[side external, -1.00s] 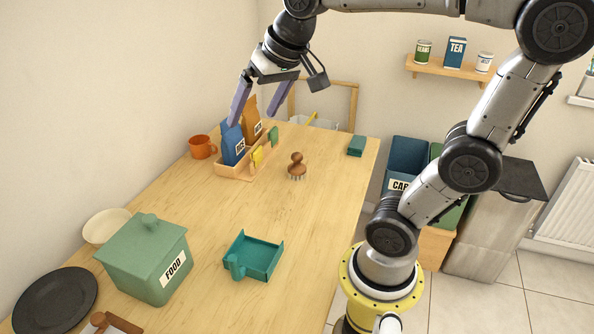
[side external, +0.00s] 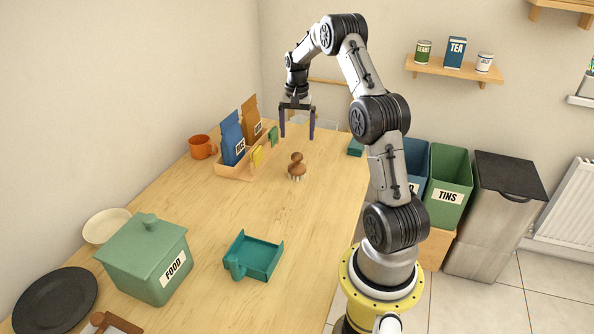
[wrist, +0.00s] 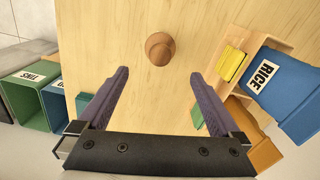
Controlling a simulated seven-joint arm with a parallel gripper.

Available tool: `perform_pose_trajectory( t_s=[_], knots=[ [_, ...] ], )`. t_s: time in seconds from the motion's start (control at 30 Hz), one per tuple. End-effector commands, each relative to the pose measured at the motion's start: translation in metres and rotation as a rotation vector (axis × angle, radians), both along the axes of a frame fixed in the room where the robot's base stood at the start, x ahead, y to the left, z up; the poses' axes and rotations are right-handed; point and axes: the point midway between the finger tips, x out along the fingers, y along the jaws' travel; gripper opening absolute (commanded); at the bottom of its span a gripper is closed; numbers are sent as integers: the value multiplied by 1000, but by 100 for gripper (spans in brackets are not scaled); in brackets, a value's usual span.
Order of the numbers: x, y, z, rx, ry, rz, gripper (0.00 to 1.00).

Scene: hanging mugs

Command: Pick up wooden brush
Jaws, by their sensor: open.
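The wooden brush (side external: 297,166) stands upright on the table, with a rounded brown knob on top and pale bristles below. In the wrist view the brush (wrist: 160,48) shows from above as a round brown knob, beyond the fingertips and roughly midway between their lines. My gripper (side external: 297,136) is open and empty, pointing down above the far part of the table, behind the brush in the side view. In the wrist view its two purple fingers (wrist: 159,72) are spread wide. No finger touches the brush.
A wooden caddy (side external: 236,172) with a blue rice bag (side external: 232,138) and a brown bag (side external: 251,119) stands left of the brush. An orange mug (side external: 202,147), a teal dustpan-like tray (side external: 255,256) and a green food box (side external: 146,262) are also on the table (side external: 320,190). Wood around the brush is clear.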

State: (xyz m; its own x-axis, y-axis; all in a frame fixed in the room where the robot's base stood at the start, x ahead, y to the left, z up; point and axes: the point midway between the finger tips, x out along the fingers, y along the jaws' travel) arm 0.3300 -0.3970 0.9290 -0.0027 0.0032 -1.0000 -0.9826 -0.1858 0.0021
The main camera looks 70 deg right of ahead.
Motion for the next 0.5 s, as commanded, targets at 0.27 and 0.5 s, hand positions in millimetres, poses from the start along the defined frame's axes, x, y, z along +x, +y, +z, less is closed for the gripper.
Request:
perform_pose_trajectory(
  t_s=[0.27,0.5],
  knots=[
    [-2,0,-42,2,1,-3,100],
    [-1,-1,-77,-2,-1,-2,100]
  ],
)
